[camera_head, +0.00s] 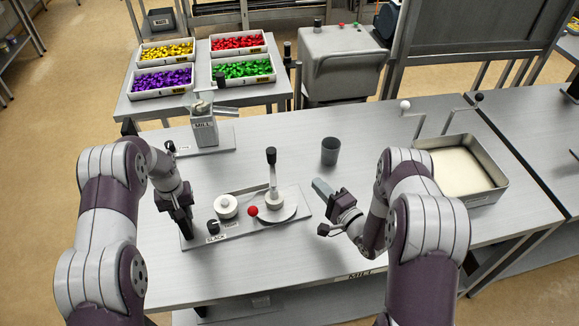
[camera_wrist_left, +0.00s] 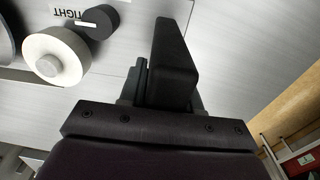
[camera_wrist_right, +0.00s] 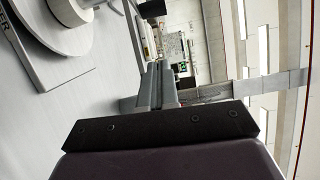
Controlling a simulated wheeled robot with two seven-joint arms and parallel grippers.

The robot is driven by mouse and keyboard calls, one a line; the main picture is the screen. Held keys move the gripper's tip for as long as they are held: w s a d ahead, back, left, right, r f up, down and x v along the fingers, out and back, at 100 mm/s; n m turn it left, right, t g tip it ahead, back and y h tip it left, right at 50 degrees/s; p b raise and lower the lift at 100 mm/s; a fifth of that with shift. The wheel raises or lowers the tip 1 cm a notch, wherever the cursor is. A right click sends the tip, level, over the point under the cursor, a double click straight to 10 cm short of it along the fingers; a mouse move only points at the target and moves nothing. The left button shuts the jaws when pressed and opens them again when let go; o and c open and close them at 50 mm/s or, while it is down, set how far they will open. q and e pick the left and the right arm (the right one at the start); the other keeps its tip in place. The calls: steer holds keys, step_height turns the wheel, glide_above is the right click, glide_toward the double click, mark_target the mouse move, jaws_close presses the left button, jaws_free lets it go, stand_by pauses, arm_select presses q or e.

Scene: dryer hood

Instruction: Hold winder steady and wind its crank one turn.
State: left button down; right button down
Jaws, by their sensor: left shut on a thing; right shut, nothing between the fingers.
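The winder's grey base plate (camera_head: 300,206) lies on the table. It carries a white spool (camera_head: 226,206), a round disc (camera_head: 290,212) with a red ball (camera_head: 252,211), an upright rod with a black knob (camera_head: 271,155), and a small black knob (camera_head: 213,226) by a SLACK label. My left gripper (camera_head: 184,226) is shut on a black block-like piece (camera_wrist_left: 173,65) at the plate's left end; the fingers partly hide it. The spool also shows in the left wrist view (camera_wrist_left: 55,58). My right gripper (camera_head: 320,187) is shut and empty, right of the plate and apart from it.
A grey cup (camera_head: 330,151) stands behind my right gripper. A mill (camera_head: 204,130) stands at the back left and a pale-filled tray (camera_head: 495,188) at the right. Bins of coloured pieces (camera_head: 163,82) sit on a farther table. The table's front is clear.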

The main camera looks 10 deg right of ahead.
mark_target(271, 167)
steer(key=s+a+x, duration=0.1)
steer(key=a+x, duration=0.1)
steer(key=x, duration=1)
steer(key=shift+w+a+r, duration=0.15)
steer(key=shift+w+a, duration=0.1)
steer(key=shift+a, duration=0.2)
steer(key=shift+w+a+n+g+y, duration=0.2)
steer(key=shift+n+y, duration=0.15)
steer(key=shift+y, duration=0.15)
steer(key=shift+w+a+n+g+y, duration=0.1)
steer(key=shift+n+g+y, duration=0.1)
steer(key=shift+n+y, duration=0.25)
steer(key=shift+w+a+n+g+y, duration=0.15)
steer(key=shift+a+n+g+y, duration=0.1)
steer(key=shift+n+g+y, duration=0.35)
steer(key=shift+w+a+n+g+y, duration=0.1)
steer(key=shift+a+n+g+y, duration=0.25)
steer(key=shift+y, duration=0.4)
steer(key=n+g+y, duration=0.1)
steer(key=a+n+g+y, duration=0.1)
steer(key=n+g, duration=0.1)
steer(key=a+n+g+y, duration=0.1)
steer(key=g+y, duration=0.1)
steer(key=shift+w+a, duration=0.1)
steer(key=shift+w, duration=0.15)
steer(key=shift+s+a+n+g+y, duration=0.15)
steer(key=shift+a+n+g+y, duration=0.25)
steer(key=shift+a, duration=1)
